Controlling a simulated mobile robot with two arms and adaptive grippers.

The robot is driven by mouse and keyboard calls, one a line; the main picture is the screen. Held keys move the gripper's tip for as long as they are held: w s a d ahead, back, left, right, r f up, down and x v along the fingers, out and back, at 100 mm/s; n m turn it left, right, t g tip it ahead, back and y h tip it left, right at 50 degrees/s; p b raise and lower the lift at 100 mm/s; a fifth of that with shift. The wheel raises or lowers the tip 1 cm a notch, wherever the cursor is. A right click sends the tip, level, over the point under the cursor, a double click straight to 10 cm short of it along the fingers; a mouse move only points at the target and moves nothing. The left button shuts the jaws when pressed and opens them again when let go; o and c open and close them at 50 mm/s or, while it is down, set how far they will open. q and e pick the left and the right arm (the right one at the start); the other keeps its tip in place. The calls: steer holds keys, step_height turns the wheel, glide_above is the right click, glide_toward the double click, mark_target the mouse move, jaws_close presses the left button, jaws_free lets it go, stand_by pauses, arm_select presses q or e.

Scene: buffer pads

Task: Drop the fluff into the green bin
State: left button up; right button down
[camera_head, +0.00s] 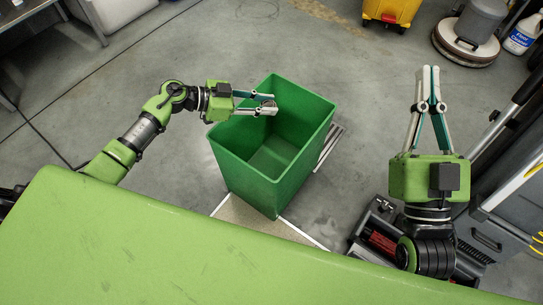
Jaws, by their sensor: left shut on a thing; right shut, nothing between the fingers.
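The green bin (245,178) is a tall, open-topped rectangular box on the floor in the middle of the head view. Its inside looks empty as far as I can see. My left gripper (269,104) reaches in from the left, with its fingertips over the bin's opening near the far left rim. It is shut on a small greyish thing, which looks like the fluff (268,102) and is mostly hidden by the fingers. My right gripper (428,70) is to the right of the bin, pointing away, with its fingertips together and nothing between them.
A yellow bucket (392,10), a round floor machine (466,41) and a white cleaner jug (523,36) stand at the back right. A dark toolbox (376,222) and grey cart (508,215) are at the lower right. The floor behind the bin is clear.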

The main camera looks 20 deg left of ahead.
arm_select(q)
steer(key=shift+f, duration=0.2)
arm_select(e)
steer(key=shift+s+d+r+t, duration=0.1)
steer(key=shift+s+r+t, duration=0.3)
steer(key=shift+r, duration=0.2)
steer(key=shift+s+r+t, duration=0.35)
steer(key=shift+r+t, duration=0.05)
steer(key=shift+r, duration=0.15)
arm_select(q)
steer(key=o, duration=0.8)
steer(key=shift+s+a, duration=0.1)
steer(key=v, duration=1.1)
steer(key=shift+a+r, duration=0.2)
steer(key=shift+a, duration=0.1)
steer(key=shift+s, duration=0.1)
